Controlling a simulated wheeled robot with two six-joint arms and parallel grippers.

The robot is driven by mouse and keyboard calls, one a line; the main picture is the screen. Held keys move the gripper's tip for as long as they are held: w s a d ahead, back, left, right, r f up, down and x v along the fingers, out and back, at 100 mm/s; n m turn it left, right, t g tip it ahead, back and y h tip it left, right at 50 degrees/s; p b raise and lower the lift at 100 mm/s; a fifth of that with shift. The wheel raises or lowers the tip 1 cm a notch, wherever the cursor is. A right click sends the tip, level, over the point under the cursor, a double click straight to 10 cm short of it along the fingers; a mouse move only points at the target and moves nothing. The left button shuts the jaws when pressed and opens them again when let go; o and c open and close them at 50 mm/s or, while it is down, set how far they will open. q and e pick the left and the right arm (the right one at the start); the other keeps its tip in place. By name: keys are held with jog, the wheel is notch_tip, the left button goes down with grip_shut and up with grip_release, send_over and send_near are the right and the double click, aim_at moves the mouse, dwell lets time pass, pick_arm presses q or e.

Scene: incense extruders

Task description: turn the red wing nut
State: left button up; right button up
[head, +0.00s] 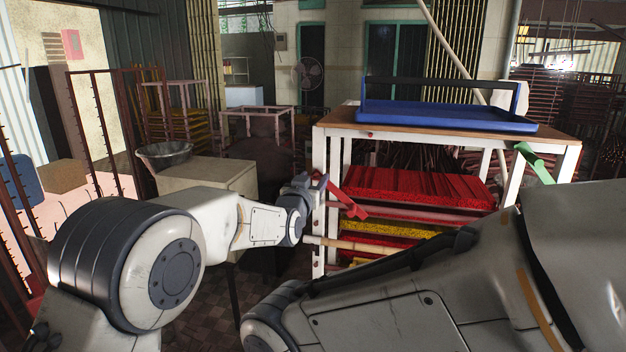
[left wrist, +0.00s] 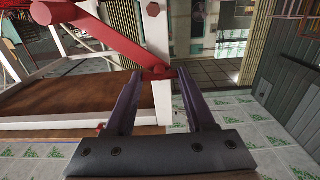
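In the left wrist view, a small red piece, which looks like the red wing nut (left wrist: 158,73), sits on a white post (left wrist: 161,100). A long red bar (left wrist: 95,33) slants up and left from near it. My left gripper (left wrist: 159,76) is open, with one finger on each side of the red piece; I cannot tell whether they touch it. In the head view, my left gripper (head: 317,184) is at the white frame's left leg, beside the red bar (head: 346,201); the wing nut itself is not clear there. My right arm crosses the lower right, its gripper out of view.
A white-framed table (head: 334,133) with a brown top carries a blue tray (head: 440,118). Red and yellow sticks (head: 420,188) fill the space below. A green bar (head: 535,163) is at its right leg.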

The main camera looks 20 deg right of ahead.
pick_arm(q)
grip_shut()
jog(key=shift+f+n+b, duration=0.15)
jog(key=shift+n+b, duration=0.25)
jog(key=shift+b, duration=0.5)
jog(key=n+b, duration=1)
jog(key=b, duration=0.2)
jog(key=shift+w+a+b, duration=0.1)
jog(key=shift+a+b, duration=0.05)
jog(key=shift+b, duration=0.15)
jog(key=n+b, duration=0.1)
jog(key=n, duration=0.1)
jog(key=shift+n, duration=0.4)
jog(key=n+b, duration=0.1)
jog(key=n, duration=0.1)
jog(key=shift+n, duration=0.3)
jog(key=shift+n+b, duration=0.3)
jog(key=shift+n, duration=1.2)
